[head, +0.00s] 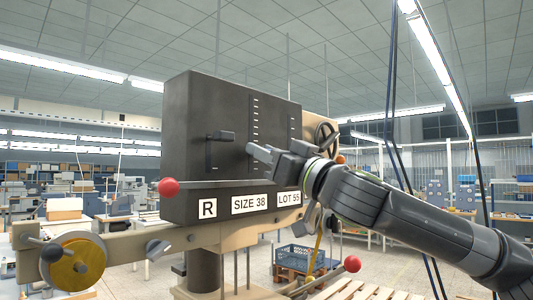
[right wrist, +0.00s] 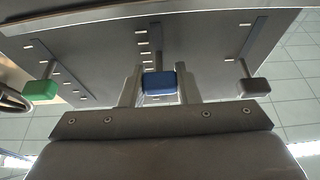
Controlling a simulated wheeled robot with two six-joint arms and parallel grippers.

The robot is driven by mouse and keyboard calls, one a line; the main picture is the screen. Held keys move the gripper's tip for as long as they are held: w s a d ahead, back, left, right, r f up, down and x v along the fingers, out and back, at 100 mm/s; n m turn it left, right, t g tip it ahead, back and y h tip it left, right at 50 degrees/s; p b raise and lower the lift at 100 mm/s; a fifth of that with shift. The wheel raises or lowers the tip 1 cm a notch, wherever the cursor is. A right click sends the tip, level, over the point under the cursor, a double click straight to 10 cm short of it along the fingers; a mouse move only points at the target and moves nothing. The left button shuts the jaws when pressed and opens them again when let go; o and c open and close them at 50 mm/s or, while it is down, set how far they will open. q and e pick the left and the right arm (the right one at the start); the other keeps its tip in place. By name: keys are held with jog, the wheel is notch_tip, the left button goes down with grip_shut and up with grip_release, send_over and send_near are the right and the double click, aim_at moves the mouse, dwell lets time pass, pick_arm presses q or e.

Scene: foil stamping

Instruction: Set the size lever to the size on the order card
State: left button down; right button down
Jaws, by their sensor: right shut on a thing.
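A dark machine box (head: 215,110) carries vertical slots with levers and rows of white tick marks (head: 255,120). Labels on its lower front read R (head: 207,209), SIZE 38 (head: 250,204) and LOT 55 (head: 289,198). My right gripper (head: 262,152) is at the middle slot. In the right wrist view its fingers (right wrist: 159,88) are shut on the blue lever knob (right wrist: 159,83), beside a row of ticks. A grey-knobbed lever (head: 226,136) stands left of it; the right wrist view also shows a green knob (right wrist: 40,90). My left gripper is not in view.
Red ball handles stick out at the box's lower left (head: 168,187) and at the lower right (head: 351,263). A golden roll (head: 72,262) hangs on a beige arm at the left. A blue crate (head: 295,257) stands behind. Dark cables hang at the right.

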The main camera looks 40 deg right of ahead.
jog(key=shift+r+p, duration=3.5)
jog(key=shift+r, duration=0.1)
jog(key=c, duration=1.1)
grip_release()
jog(key=shift+f, duration=0.1)
